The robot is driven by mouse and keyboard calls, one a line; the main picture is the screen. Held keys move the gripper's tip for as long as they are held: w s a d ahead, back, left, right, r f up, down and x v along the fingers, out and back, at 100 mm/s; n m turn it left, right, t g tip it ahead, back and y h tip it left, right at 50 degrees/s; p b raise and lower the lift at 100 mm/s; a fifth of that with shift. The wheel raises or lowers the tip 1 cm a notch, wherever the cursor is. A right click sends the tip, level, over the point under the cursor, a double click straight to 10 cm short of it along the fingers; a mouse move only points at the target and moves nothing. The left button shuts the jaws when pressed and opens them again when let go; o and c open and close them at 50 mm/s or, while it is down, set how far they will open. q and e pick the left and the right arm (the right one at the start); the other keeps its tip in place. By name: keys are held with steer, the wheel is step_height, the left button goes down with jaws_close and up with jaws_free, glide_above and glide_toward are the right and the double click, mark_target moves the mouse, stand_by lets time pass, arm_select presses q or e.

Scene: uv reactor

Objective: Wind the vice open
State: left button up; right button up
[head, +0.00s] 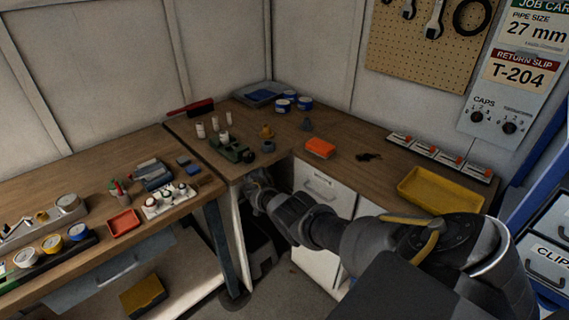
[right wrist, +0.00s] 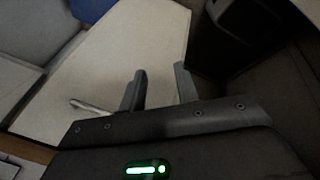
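The vice (head: 231,150) is a small dark green body on the wooden bench, near its front edge at the corner. A dark round end (head: 249,157) shows at its right side. Its handle is too small to make out. My right gripper (head: 256,182) is just below the bench's front edge, below and slightly right of the vice and apart from it. In the right wrist view my right gripper (right wrist: 158,86) has its two fingers spread with nothing between them. The vice cannot be made out there. My left gripper is not in view.
A white cabinet (head: 318,186) with a bar handle is under the bench beside my right arm. An orange box (head: 320,148), a yellow tray (head: 440,190) and several small fittings stand on the bench. A pale panel (right wrist: 140,50) lies beyond my fingers.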

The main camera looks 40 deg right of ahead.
steer(key=s+a+f+n, duration=0.1)
steer(key=s+f+n, duration=0.1)
steer(key=s+f, duration=0.2)
step_height(320, 180, down, 2)
steer(key=shift+s+f+h, duration=0.15)
steer(key=shift+f+h, duration=0.1)
steer(key=shift+h, duration=0.05)
steer(key=shift+a, duration=0.1)
steer(key=w+a+f+n+t, duration=0.3)
steer(key=w+n+t, duration=0.2)
steer(key=s+a+f+n+t+y, duration=0.1)
steer(key=s+a+f+n, duration=0.1)
steer(key=s+a+f, duration=0.4)
steer(key=s+a+f+n+y, duration=0.1)
steer(key=s+a+f+n, duration=0.25)
steer(key=s+f, duration=0.45)
steer(key=s+a+f+g+y, duration=0.1)
steer(key=s+a+f, duration=0.2)
steer(key=s, duration=1)
steer(key=s+a+f+g+y, duration=0.1)
steer(key=s+a+f, duration=0.3)
steer(key=s, duration=1)
steer(key=s+a+f+g+y, duration=0.1)
steer(key=s+a+f, duration=0.3)
steer(key=s, duration=1)
steer(key=shift+s+f+n+g, duration=0.25)
steer(key=shift+f+n+g, duration=0.05)
steer(key=shift+n+g, duration=0.2)
